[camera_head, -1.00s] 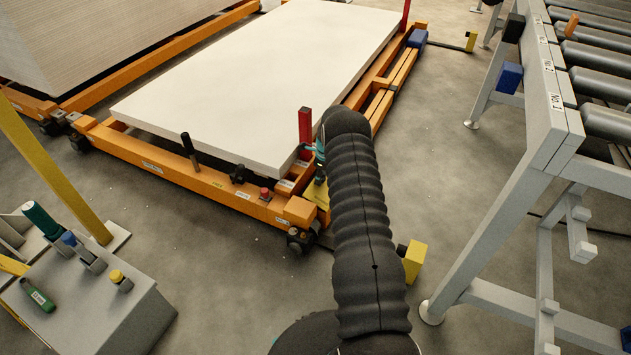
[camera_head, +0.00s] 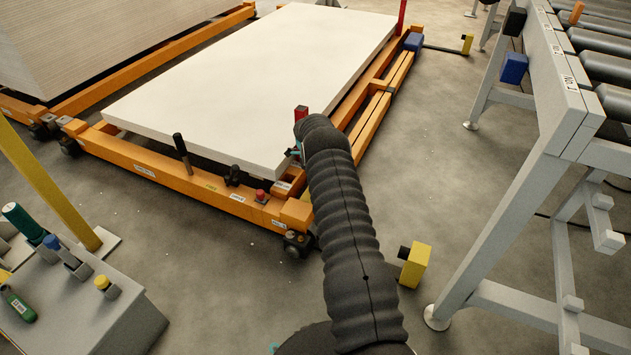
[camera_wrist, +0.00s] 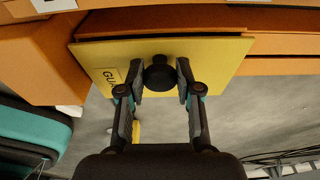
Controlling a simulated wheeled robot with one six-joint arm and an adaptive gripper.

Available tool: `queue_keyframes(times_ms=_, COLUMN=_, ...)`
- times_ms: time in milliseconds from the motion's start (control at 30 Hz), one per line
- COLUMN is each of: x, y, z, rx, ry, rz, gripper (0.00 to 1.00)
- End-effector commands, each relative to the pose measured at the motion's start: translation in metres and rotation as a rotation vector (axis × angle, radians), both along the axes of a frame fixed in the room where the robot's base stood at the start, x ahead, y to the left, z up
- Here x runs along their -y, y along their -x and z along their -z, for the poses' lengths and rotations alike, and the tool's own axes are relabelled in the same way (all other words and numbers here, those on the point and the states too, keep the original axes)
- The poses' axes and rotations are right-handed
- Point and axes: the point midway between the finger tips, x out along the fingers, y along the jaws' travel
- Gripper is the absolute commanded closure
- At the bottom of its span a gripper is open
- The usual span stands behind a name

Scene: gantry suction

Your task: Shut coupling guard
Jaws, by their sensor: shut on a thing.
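The coupling guard (camera_wrist: 218,58) is a yellow plate with a partly hidden "GU…" label, close in front of my gripper in the wrist view. A round black knob (camera_wrist: 159,76) stands out from its middle. My gripper (camera_wrist: 161,80) is shut on the knob, one finger on each side. The plate's far edge lies along an orange beam (camera_wrist: 185,20); I cannot tell whether it is fully flush. In the head view my dark arm hides the guard and most of my gripper, at the near right corner of the orange cart (camera_head: 200,190).
A white board stack (camera_head: 255,85) lies on the cart. A yellow block (camera_head: 415,266) is on the floor to the right. A roller conveyor (camera_head: 560,110) bounds the right; a grey console (camera_head: 110,310) stands at lower left.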

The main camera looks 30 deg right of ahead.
Motion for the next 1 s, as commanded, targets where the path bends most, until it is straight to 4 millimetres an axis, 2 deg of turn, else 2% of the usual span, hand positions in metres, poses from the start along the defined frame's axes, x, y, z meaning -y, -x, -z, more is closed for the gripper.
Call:
queue_keyframes(times_ms=67, x=0.001, y=0.000, z=0.001, rx=0.001, ry=0.001, rz=0.001, gripper=1.00)
queue_keyframes(times_ms=100, x=0.001, y=0.000, z=0.001, rx=0.001, ry=0.000, rz=0.001, gripper=0.61)
queue_keyframes(times_ms=167, x=0.001, y=0.000, z=0.001, rx=0.001, ry=0.000, rz=0.001, gripper=0.46)
queue_keyframes(times_ms=200, x=0.001, y=0.000, z=0.001, rx=0.001, ry=0.000, rz=0.000, gripper=0.42)
queue_keyframes(times_ms=467, x=-0.001, y=0.000, z=0.000, rx=0.001, ry=-0.001, rz=-0.001, gripper=0.42)
queue_keyframes(times_ms=633, x=-0.001, y=-0.002, z=-0.010, rx=0.003, ry=0.000, rz=-0.001, gripper=0.42)
queue_keyframes(times_ms=1000, x=-0.006, y=-0.009, z=-0.078, rx=0.003, ry=0.001, rz=0.000, gripper=0.42)
